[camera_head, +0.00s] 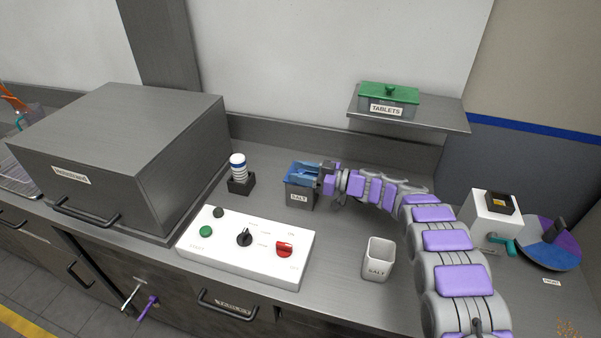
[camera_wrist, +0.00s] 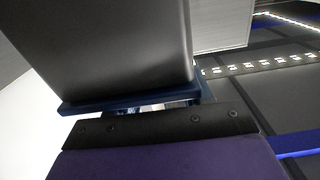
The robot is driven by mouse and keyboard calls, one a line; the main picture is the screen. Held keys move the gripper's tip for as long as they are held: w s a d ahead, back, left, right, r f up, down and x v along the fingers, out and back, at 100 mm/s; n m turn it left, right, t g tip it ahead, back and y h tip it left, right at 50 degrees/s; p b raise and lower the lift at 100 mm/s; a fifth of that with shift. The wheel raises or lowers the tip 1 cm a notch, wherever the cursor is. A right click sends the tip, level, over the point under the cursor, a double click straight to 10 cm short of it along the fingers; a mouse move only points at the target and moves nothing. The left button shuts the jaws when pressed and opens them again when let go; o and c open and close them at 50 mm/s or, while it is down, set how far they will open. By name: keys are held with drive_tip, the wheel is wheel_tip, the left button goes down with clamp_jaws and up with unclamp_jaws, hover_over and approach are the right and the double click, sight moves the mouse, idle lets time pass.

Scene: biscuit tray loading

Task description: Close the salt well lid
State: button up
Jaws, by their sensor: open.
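The salt well is a grey box (camera_head: 299,197) labelled SALT, standing on the steel counter in the head view. Blue parts (camera_head: 300,171) sit at its top, and I cannot tell how far open the lid is. My gripper (camera_head: 321,176) is at the right side of the well's top, with its arm reaching in from the right. It is open, and the contact between its fingers and the lid is hidden. In the wrist view a dark grey box (camera_wrist: 110,45) with a blue rim (camera_wrist: 130,101) fills the upper left, close to my gripper's black edge.
A white control box (camera_head: 230,262) with knobs is at front left, and a black-based cylinder (camera_head: 238,170) is left of the well. A shelf (camera_head: 430,120) with a green-lidded tablets box (camera_head: 389,97) hangs behind.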

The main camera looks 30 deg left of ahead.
drive_tip(key=p+v, duration=0.3)
drive_tip(key=v, duration=1.4)
drive_tip(key=shift+w+d, duration=0.1)
drive_tip(key=s+d+r+m+t+h, duration=0.1)
drive_tip(key=s+d+r+m+h, duration=0.4)
drive_tip(key=s+d, duration=0.4)
drive_tip(key=s+d+r+m+h, duration=0.35)
drive_tip(key=s+d+m, duration=0.3)
drive_tip(key=s, duration=0.35)
drive_tip(key=s+d+m+t+h, duration=0.1)
drive_tip(key=s+d+m+h, duration=0.3)
drive_tip(key=s+d, duration=0.5)
drive_tip(key=s+d+m+h, duration=0.5)
drive_tip(key=s+d, duration=0.5)
drive_tip(key=s, duration=0.7)
drive_tip(key=shift+s+t, duration=0.4)
drive_tip(key=shift+f, duration=0.1)
